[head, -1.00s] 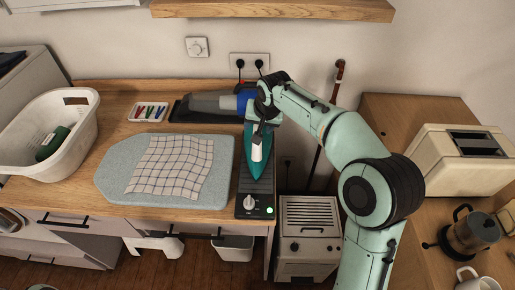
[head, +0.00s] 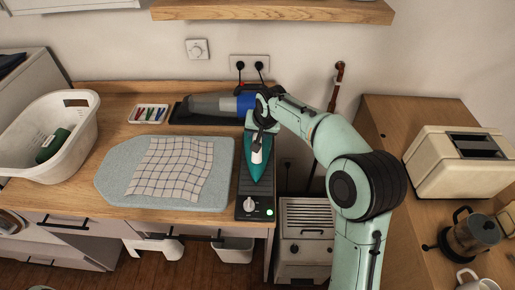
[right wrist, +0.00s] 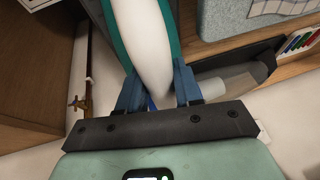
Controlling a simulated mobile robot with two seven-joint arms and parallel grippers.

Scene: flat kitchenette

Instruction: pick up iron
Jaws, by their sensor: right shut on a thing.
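The iron (head: 258,170) has a teal body and a white handle. In the head view it is over a long dark stand (head: 241,192) with a knob and a green light, its tip towards me. I cannot tell whether it touches the stand. My right gripper (head: 261,137) is shut on the iron's handle from the wall side. In the right wrist view the white handle (right wrist: 150,45) runs between the blue fingers of the gripper (right wrist: 158,92); the fingers hide part of it. My left gripper is not in view.
A grey ironing pad (head: 115,175) with a checked cloth (head: 175,165) lies left of the stand. A handheld vacuum (head: 210,103) lies behind, near the pen tray (head: 149,114). A white basket (head: 82,125) is far left.

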